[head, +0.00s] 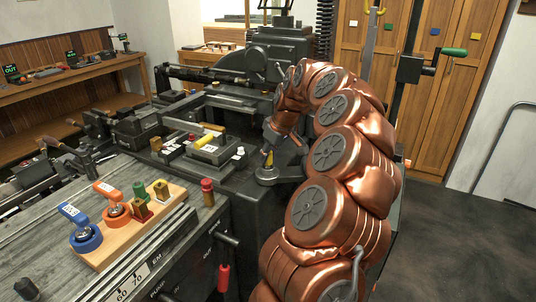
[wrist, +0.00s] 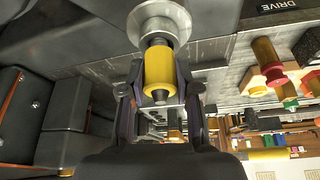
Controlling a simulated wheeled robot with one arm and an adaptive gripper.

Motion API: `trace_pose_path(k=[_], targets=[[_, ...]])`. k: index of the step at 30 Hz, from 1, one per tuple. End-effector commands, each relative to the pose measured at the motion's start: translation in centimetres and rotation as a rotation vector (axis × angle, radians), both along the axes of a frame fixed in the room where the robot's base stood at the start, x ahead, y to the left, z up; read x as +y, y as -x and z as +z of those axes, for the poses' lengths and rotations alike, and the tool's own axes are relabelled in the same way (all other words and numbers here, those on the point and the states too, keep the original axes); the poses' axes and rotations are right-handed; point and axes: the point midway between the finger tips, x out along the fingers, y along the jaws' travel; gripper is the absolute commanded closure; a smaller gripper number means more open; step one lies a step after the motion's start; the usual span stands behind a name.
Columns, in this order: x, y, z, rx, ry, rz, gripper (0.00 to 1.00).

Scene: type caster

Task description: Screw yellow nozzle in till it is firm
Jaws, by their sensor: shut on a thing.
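The yellow nozzle (wrist: 158,72) is between the two fingers of my gripper (wrist: 160,82) in the wrist view. My gripper is shut on it. The nozzle's far end meets a dark stem that runs into a round pale metal fitting (wrist: 145,30). I cannot tell how deep the nozzle sits. In the head view the yellow nozzle (head: 269,159) shows small and upright above a round grey base (head: 266,174) on the machine. My gripper (head: 270,148) reaches down to it from the upper right and partly hides it.
A wooden board (head: 130,236) with blue, orange, green and gold pieces lies on the bench at front left. A red-topped piece (head: 207,186) stands beside it. A block with a yellow bar (head: 206,140) lies on the machine left of my gripper. Open floor (head: 470,240) is at right.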

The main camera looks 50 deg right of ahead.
Motion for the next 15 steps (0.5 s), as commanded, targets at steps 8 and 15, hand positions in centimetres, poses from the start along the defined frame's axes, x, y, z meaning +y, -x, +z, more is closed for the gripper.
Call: trace_pose_path(k=[8, 15], targets=[[-0.01, 0.00, -0.32, 0.000, 0.000, 0.000, 0.59], [0.00, -0.01, -0.33, 0.000, 0.000, 0.000, 0.39]])
